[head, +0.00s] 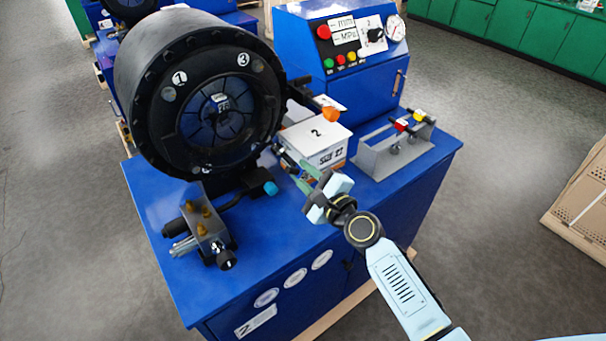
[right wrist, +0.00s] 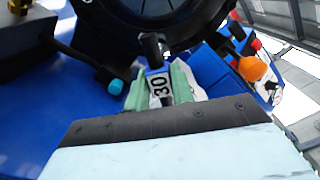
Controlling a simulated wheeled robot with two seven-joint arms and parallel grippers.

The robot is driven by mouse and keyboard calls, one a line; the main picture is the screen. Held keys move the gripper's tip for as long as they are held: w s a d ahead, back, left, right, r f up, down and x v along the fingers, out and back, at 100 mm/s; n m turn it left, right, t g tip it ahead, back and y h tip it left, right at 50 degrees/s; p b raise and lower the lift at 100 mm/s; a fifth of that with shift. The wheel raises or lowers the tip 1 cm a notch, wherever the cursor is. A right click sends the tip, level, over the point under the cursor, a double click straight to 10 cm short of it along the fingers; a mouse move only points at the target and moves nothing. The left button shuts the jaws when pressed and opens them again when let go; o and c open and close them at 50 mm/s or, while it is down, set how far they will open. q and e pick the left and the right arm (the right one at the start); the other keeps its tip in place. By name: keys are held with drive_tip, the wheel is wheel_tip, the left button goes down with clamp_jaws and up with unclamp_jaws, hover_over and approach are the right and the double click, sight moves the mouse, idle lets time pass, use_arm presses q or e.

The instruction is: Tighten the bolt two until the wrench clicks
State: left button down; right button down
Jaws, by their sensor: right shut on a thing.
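The black round crimper head (head: 150,62) faces me on the blue machine. Number discs show at its upper left and at the 3 (head: 243,59); a disc at the bottom (head: 205,168) is too small to read. I cannot make out which bolt is two. My right gripper (head: 300,176) is at the lower right of the head, its green fingers shut on a dark wrench (head: 279,152). In the right wrist view the wrench (right wrist: 158,84) carries a label 30, and its tip is close to the black ring. I cannot tell whether it touches a bolt. My left gripper is not in view.
A white box marked 2 (head: 318,138) stands close behind my right gripper, with an orange knob (head: 331,114) above it. A grey rack (head: 378,160) with coloured-handled tools is at the right. A valve block with a blue-tipped lever (head: 270,188) is in front. The blue top's front right is clear.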

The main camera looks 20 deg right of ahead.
drive_tip(key=shift+s+d+n, duration=0.15)
drive_tip(key=shift+s+n, duration=0.25)
drive_tip(key=shift+n, duration=0.1)
drive_tip(key=shift+w, duration=0.1)
